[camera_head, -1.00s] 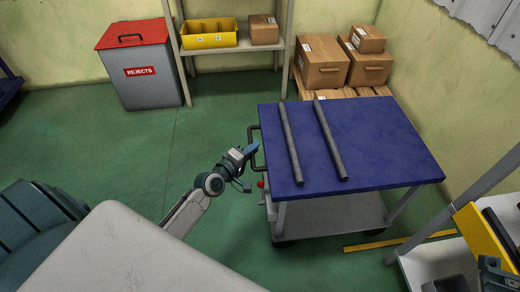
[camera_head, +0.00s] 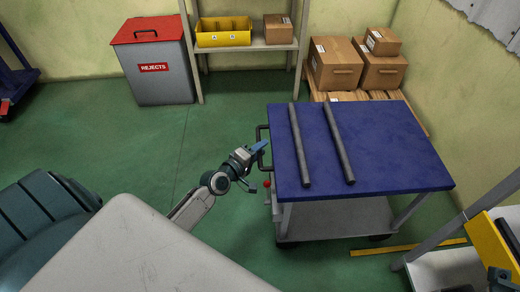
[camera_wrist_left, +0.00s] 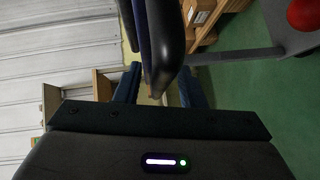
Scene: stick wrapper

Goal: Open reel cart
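The cart (camera_head: 400,165) has a blue top, a grey lower shelf and dark wheels. A black handle (camera_head: 262,135) stands out from its left side; it also shows dark and close in the left wrist view (camera_wrist_left: 165,45). A red knob (camera_head: 267,183) sits below the handle, and it shows in the left wrist view (camera_wrist_left: 303,14). My left gripper (camera_head: 256,168) is open at the handle. In the left wrist view its blue fingers (camera_wrist_left: 160,88) are spread, with the handle's end between them; contact is unclear. Part of my right gripper (camera_head: 500,279) shows at the lower right edge.
Two grey bars (camera_head: 299,145) (camera_head: 338,143) lie on the cart top. Cardboard boxes (camera_head: 335,63) are stacked behind it. A red-lidded rejects bin (camera_head: 153,68) and a shelf with a yellow tray (camera_head: 223,38) stand at the back. Green floor is clear left of the cart.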

